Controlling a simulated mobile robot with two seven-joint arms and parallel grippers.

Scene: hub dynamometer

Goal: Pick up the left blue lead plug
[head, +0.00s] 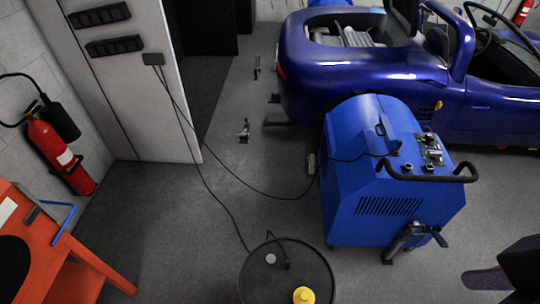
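A black plug (288,265) with a short curved length of dark lead lies on the round dark drum top (312,262) at the bottom middle. It looks black, not blue. A dark lead (214,192) runs down from a wall box to the drum's far edge. A second dark lead (250,187) loops across the floor to the top of the blue dynamometer unit (375,205), ending at a small dark connector (395,146). I cannot tell which one the task means by the left blue lead plug. Neither of my grippers can be made out.
A yellow-topped item (303,295) and grey disc (271,258) are on the drum. An orange bench (45,255) and red extinguisher (60,155) stand left. A blue car (390,75) fills the back right. A dark shape (522,264) is bottom right. Floor between bench and drum is clear.

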